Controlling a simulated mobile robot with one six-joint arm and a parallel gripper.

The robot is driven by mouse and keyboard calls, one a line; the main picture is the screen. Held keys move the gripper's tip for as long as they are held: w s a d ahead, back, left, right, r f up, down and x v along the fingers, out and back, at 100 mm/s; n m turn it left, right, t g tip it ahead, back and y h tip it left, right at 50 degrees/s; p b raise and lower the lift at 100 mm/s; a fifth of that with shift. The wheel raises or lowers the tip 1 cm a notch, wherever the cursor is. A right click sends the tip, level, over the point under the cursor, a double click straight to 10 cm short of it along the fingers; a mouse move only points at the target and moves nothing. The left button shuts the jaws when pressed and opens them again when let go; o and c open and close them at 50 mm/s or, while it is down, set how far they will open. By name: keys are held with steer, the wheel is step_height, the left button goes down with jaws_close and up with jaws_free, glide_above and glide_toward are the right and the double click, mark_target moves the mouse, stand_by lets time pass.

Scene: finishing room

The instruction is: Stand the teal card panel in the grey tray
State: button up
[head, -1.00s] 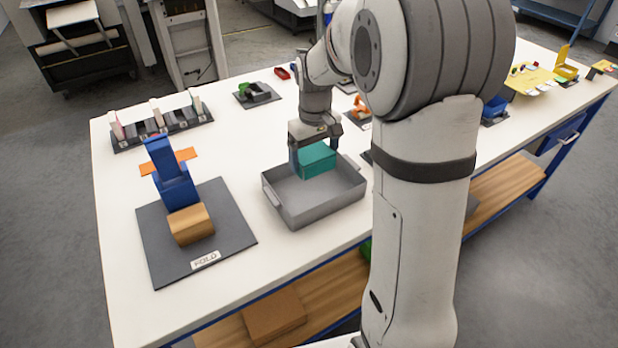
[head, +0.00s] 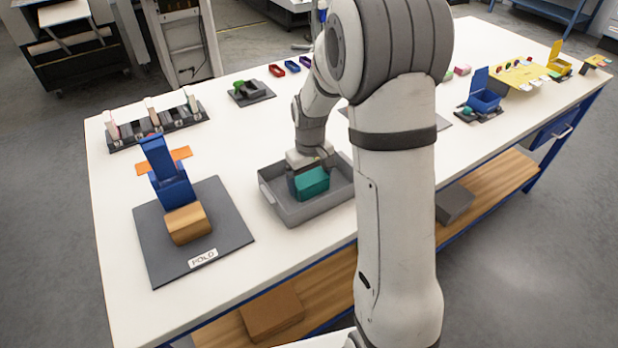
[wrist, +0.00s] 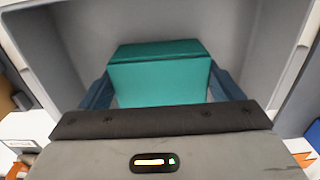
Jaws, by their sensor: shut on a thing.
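The teal card panel (head: 313,182) shows as a folded, box-like teal piece, within the walls of the grey tray (head: 303,214). My gripper (head: 310,182) is shut on it from above, low inside the tray. In the wrist view the teal card panel (wrist: 160,80) sits between my two dark blue fingers, with the inside of the grey tray (wrist: 235,30) around it. I cannot tell whether its lower edge touches the tray floor.
A dark rack (head: 157,132) stands behind. White table top is clear in front of the tray.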

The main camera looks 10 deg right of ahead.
mark_target(310, 178)
steer(key=shift+s+f, duration=0.15)
steer(key=shift+f, duration=0.2)
steer(key=shift+f+b, duration=0.25)
steer(key=shift+b, duration=0.05)
steer(key=shift+c, duration=1.3)
steer(key=o, duration=0.8)
steer(key=shift+c, duration=0.2)
steer(key=shift+o, duration=1.3)
steer(key=shift+r, duration=0.1)
step_height(310, 178, up, 12)
steer(key=s+r+m+t, duration=0.1)
steer(key=s+r, duration=0.1)
steer(key=s, duration=0.9)
steer(key=s+r+m+t, duration=0.2)
steer(key=s, duration=0.9)
steer(key=shift+m, duration=0.3)
